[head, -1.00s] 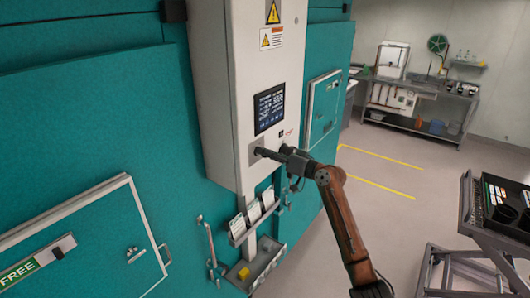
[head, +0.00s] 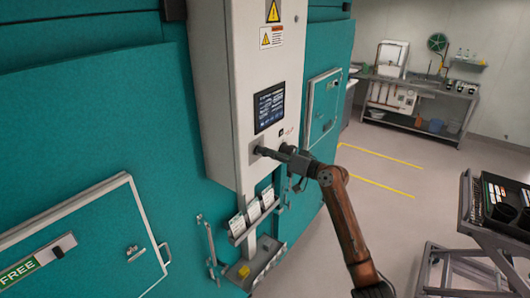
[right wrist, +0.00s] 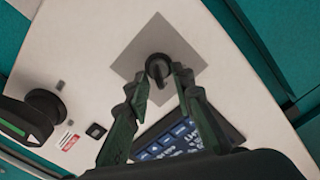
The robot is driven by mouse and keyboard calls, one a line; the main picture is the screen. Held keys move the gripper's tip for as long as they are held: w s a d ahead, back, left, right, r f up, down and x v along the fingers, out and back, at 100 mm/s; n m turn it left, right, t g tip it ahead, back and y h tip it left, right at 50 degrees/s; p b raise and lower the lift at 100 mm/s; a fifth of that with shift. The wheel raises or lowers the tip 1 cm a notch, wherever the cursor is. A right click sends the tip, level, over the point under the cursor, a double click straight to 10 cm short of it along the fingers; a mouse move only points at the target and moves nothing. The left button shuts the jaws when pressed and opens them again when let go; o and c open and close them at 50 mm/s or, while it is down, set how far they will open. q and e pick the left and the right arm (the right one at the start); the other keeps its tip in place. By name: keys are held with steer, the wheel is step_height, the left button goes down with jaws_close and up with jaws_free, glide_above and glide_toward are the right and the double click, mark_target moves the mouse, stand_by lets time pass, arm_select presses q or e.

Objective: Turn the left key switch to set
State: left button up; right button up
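The key switch is a black round knob with a raised bar (right wrist: 158,70), on a square grey plate (right wrist: 130,62) on the white cabinet's front. In the head view it sits below the touchscreen, mostly hidden by my right gripper (head: 262,151). In the right wrist view the fingertips of that gripper (right wrist: 161,76) are on either side of the knob, close to it. They are partly open, with a small gap showing beside the bar. The switch markings are not readable. My left gripper is not in view.
The white cabinet (head: 215,80) carries a touchscreen (head: 269,107). A small tray with cards (head: 252,214) hangs below. A black and green part (right wrist: 35,115) sits left in the right wrist view. A dark cart (head: 500,215) stands at right; the floor between is clear.

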steer(key=v, duration=1.1)
